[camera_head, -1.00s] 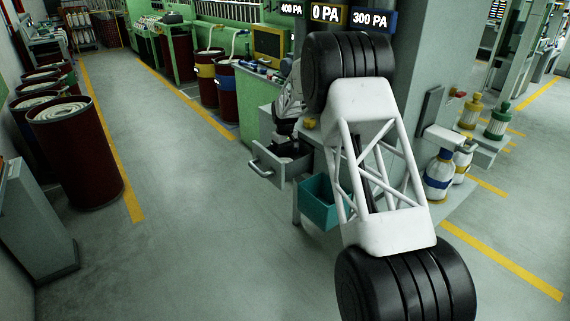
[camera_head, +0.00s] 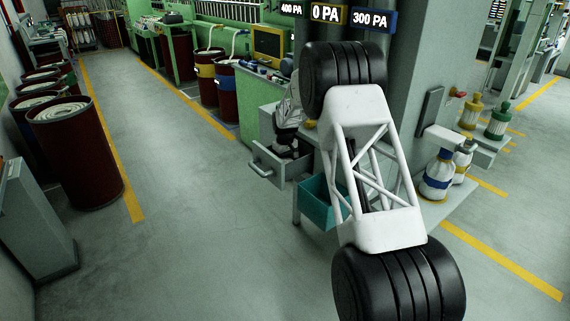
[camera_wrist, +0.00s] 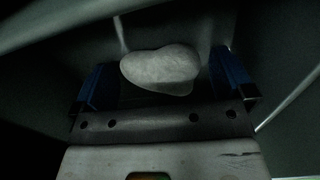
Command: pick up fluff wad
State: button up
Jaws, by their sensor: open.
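A pale grey, rounded fluff wad (camera_wrist: 158,68) lies between the two blue fingers of my gripper (camera_wrist: 163,80) in the wrist view. The fingers are open, one to the left and one to the right of the wad, with dark gaps between. The wad seems to lie in a dim, walled space. In the head view my gripper (camera_head: 285,148) is down at an open grey drawer (camera_head: 268,168). The wad is not visible there. How deep the fingers reach around it is hard to tell.
A teal bin (camera_head: 316,203) hangs just right of the drawer. A green workbench (camera_head: 250,84) with a yellow-framed monitor (camera_head: 270,46) stands behind. Dark red drums (camera_head: 78,155) line the left side. The floor in the middle is clear.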

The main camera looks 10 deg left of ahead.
aim_at(285, 158)
jog(key=shift+c, duration=0.5)
jog(key=c, duration=0.8)
jog(key=shift+r, duration=0.1)
jog(key=shift+r, duration=4.95)
